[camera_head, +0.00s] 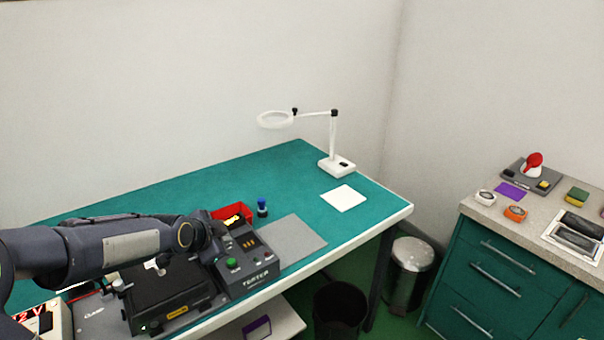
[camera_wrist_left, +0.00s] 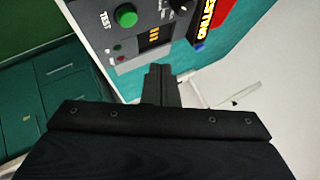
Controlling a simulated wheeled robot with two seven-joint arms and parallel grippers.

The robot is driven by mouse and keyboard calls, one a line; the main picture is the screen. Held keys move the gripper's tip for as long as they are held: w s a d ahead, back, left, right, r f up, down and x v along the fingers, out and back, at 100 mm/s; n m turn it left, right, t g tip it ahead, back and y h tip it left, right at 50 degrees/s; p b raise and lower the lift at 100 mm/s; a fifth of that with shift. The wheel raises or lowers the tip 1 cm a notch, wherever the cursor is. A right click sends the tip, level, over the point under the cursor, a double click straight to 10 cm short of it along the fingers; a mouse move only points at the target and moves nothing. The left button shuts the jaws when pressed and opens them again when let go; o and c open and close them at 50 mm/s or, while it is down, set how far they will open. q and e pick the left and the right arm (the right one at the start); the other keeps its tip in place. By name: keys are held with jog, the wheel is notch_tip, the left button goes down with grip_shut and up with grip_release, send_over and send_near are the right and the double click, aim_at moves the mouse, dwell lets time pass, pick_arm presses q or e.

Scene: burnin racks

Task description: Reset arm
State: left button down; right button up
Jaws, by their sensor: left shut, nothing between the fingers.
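My left arm comes in from the left in the head view and reaches over the green-topped bench (camera_head: 160,193). Its gripper (camera_head: 218,236) is by the dark grey tester box (camera_head: 250,262), partly hidden behind the wrist and arm. In the left wrist view the left gripper (camera_wrist_left: 160,72) has its fingers together with nothing between them. The tester's green TEST button (camera_wrist_left: 125,16) shows just beyond the fingers, apart from them in that picture. My right gripper does not show in either view.
A black fixture (camera_head: 168,295) sits left of the tester. A red bin (camera_head: 232,213), a small blue-topped bottle (camera_head: 262,207), a grey mat (camera_head: 290,240) and a magnifier lamp (camera_head: 336,163) are on the bench. Trash bins (camera_head: 409,270) stand by the drawer cabinet (camera_head: 500,272) at right.

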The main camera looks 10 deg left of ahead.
pick_arm(q)
jog(key=s+d+n+g+h, duration=0.1)
jog(key=s+d+n, duration=0.3)
jog(key=s, duration=0.5)
jog(key=s+d+r+n+g+h, duration=0.1)
jog(key=s+d+n, duration=0.3)
jog(key=s, duration=0.5)
jog(key=s+d+r+n+g+h, duration=0.1)
jog(key=s+d+n, duration=0.2)
jog(key=s, duration=0.7)
jog(key=shift+d+n+g, duration=0.3)
jog(key=shift+d+n, duration=0.1)
jog(key=shift+r, duration=0.15)
dwell(4.5)
